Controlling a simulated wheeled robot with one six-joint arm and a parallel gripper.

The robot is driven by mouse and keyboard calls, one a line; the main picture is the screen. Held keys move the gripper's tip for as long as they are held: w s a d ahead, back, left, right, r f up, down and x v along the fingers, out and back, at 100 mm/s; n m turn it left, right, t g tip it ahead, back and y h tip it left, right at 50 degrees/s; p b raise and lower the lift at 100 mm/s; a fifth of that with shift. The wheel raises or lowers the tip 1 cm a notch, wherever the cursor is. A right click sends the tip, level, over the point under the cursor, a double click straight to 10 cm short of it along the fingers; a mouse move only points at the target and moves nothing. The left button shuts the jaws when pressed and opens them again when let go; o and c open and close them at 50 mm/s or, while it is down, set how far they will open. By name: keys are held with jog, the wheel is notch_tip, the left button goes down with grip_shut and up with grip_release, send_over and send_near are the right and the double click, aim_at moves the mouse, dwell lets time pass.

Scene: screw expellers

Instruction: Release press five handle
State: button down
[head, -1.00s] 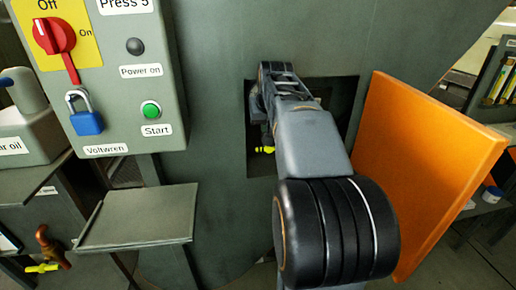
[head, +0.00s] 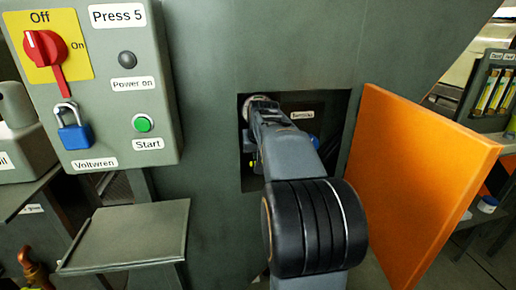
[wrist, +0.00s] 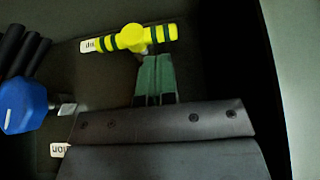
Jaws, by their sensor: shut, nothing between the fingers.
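The handle (wrist: 135,39) is a bright yellow bar with dark bands and a round yellow hub, lying nearly level in the wrist view. A small yellow patch (head: 252,162), probably part of it, shows in the head view inside the square opening of press 5. My gripper (wrist: 155,62) has green fingers, shut and empty, with tips just below the handle hub in the picture. I cannot tell whether they touch it. In the head view my arm reaches into the opening and hides the fingertips and most of the handle.
A blue knob-like part (wrist: 22,107) sits left of the fingers, below dark cylinders (wrist: 22,50). An orange door (head: 420,185) stands open right of the opening. The Press 5 control box (head: 105,95), with its red switch and blue padlock (head: 74,130), is left. A grey shelf (head: 130,235) juts out below.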

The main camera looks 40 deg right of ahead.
jog(key=shift+x, duration=1.05)
jog(key=shift+w+a+f, duration=0.15)
jog(key=shift+a+f, duration=0.25)
jog(key=p+v, duration=0.2)
jog(key=v, duration=1.2)
jog(key=shift+p, duration=0.3)
